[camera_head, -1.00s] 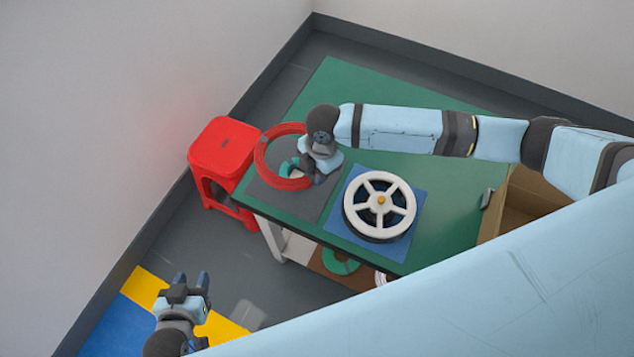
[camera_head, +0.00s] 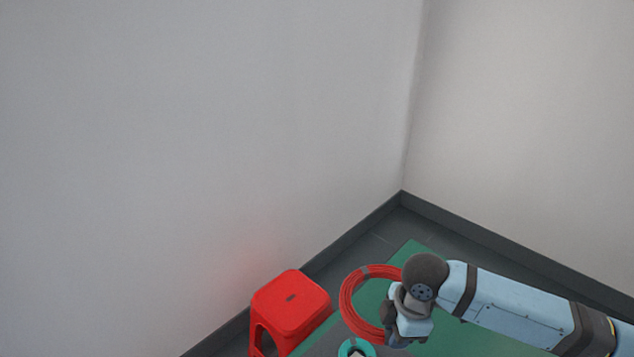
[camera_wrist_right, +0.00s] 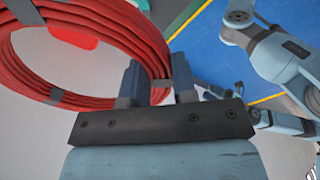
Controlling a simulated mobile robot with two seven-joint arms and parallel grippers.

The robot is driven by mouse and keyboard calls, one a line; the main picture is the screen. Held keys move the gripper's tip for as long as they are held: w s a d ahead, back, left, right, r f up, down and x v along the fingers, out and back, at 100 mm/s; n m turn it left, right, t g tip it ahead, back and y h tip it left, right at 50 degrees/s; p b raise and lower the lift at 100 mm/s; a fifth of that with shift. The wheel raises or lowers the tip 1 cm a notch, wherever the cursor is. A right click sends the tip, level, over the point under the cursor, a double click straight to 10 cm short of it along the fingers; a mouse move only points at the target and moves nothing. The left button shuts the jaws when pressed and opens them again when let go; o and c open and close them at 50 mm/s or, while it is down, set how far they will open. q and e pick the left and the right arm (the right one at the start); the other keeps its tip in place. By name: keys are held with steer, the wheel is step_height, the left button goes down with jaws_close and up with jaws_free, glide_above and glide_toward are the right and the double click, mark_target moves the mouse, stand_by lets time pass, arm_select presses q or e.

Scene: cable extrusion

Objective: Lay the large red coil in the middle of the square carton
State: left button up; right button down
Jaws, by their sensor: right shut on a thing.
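The large red coil (camera_head: 352,304) is a ring of red cable with grey tape bands, at the lower middle of the head view. My right gripper (camera_head: 394,318) is at its right side. In the right wrist view the coil (camera_wrist_right: 118,28) fills the upper left, and its near side passes between the two fingers of my right gripper (camera_wrist_right: 157,78), which is shut on it. The coil appears raised above the table. My left gripper is outside the head view; my left arm shows at the right of the wrist view, its jaws too unclear to read. No carton is visible now.
A red stool (camera_head: 291,304) stands left of the green table (camera_head: 455,338). A small green coil (camera_head: 347,346) is on the table at the bottom edge of the head view. Walls close off the back. In the wrist view, blue floor (camera_wrist_right: 205,50) has yellow lines.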

steer(key=d+r+m, duration=0.1)
steer(key=m, duration=0.1)
steer(key=d+r+m+p, duration=0.1)
steer(key=m, duration=0.2)
steer(key=d+r+m, duration=0.1)
steer(key=r+m, duration=0.1)
steer(key=m, duration=0.1)
steer(key=shift+w+d+r+t, duration=0.1)
steer(key=shift+w+d+t, duration=0.2)
steer(key=shift+d+t, duration=0.1)
steer(key=d+r+m+h+p, duration=0.1)
steer(key=d+r+m, duration=0.3)
steer(key=m, duration=0.6)
steer(key=shift+r+m+t+p, duration=0.3)
steer(key=shift+r+p, duration=0.1)
steer(key=shift+w+d, duration=0.1)
steer(key=shift+w, duration=0.05)
